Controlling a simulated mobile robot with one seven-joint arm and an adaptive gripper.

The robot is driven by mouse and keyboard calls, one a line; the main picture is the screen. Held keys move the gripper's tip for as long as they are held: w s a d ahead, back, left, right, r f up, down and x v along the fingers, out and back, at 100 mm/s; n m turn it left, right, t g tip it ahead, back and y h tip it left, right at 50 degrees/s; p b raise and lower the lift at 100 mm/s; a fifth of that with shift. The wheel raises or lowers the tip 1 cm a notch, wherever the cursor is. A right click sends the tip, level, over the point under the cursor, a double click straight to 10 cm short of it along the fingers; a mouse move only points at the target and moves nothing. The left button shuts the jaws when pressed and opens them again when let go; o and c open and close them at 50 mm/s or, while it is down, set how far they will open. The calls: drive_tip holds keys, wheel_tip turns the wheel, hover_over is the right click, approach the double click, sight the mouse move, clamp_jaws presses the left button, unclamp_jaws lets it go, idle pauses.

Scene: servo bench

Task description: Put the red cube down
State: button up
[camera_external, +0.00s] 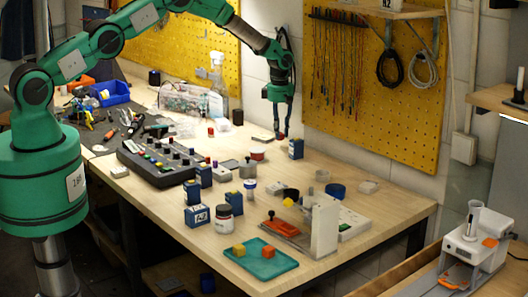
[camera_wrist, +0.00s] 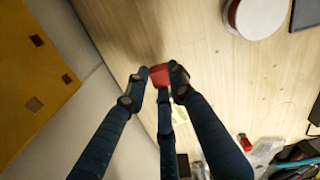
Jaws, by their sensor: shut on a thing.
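The red cube (camera_wrist: 159,76) is between the fingertips of my gripper (camera_wrist: 160,86) in the wrist view. The fingers are shut on it, and they partly cover it. In the outside view my gripper (camera_external: 281,133) points down over the back of the bench, near the wall. The cube is too small and too hidden there to make out clearly. Pale wood of the bench (camera_external: 330,162) lies below the cube. I cannot tell whether the cube touches the wood or hangs a little above it.
A white-topped round tub with a red side (camera_external: 257,154) and a blue box (camera_external: 296,149) stand near my gripper. A small red object (camera_external: 211,131) stands to the left. The yellow pegboard wall (camera_external: 385,120) rises close behind. Some bare wood lies around the gripper.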

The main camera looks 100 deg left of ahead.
drive_tip(key=shift+f, duration=1.5)
drive_tip(key=shift+f, duration=0.15)
drive_tip(key=o, duration=0.7)
drive_tip(key=shift+r+b, duration=0.5)
drive_tip(key=shift+r, duration=5.65)
